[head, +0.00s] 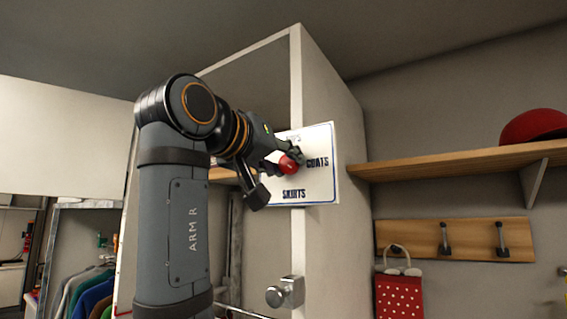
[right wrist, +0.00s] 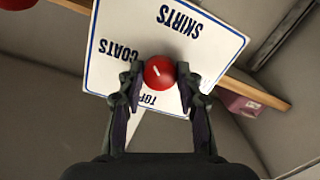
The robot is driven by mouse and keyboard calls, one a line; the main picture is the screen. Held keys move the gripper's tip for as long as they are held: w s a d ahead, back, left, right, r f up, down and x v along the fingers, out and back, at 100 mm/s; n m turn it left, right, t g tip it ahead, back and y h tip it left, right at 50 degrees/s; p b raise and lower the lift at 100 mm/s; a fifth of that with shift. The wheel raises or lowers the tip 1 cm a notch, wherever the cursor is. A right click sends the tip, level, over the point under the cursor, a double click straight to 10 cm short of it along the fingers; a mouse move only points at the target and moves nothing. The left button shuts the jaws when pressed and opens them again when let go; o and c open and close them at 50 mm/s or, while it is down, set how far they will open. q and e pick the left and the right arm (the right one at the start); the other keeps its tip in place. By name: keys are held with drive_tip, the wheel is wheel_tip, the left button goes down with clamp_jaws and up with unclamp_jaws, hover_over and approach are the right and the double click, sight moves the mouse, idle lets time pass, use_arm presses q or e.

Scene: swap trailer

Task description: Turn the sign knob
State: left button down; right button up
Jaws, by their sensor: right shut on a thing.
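The red sign knob (head: 288,165) sits on a white sign board (head: 322,185) with a blue border, fixed to the edge of a tall pale panel. The board reads COATS at right and SKIRTS at the bottom; a word at the top is partly hidden. In the right wrist view the round knob (right wrist: 159,72) shows a short white mark, and the lettering is turned around. My right gripper (right wrist: 160,88) is shut on the knob, one finger on each side. In the head view my right gripper (head: 290,156) reaches the knob from the left. My left gripper is not in view.
A wooden shelf (head: 450,160) with a red helmet (head: 534,125) is at right. Below it are a hook rail (head: 455,238) and a red polka-dot bag (head: 399,297). A metal door knob (head: 285,292) juts out below the sign. Clothes (head: 85,285) hang at lower left.

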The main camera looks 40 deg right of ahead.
drive_tip(key=n, duration=0.4)
drive_tip(key=shift+f+g, duration=0.1)
drive_tip(key=shift+g, duration=0.2)
drive_tip(key=shift+n+b, duration=0.5)
drive_tip(key=shift+n, duration=1.4)
drive_tip(key=o, duration=1.2)
drive_tip(key=shift+c, duration=0.2)
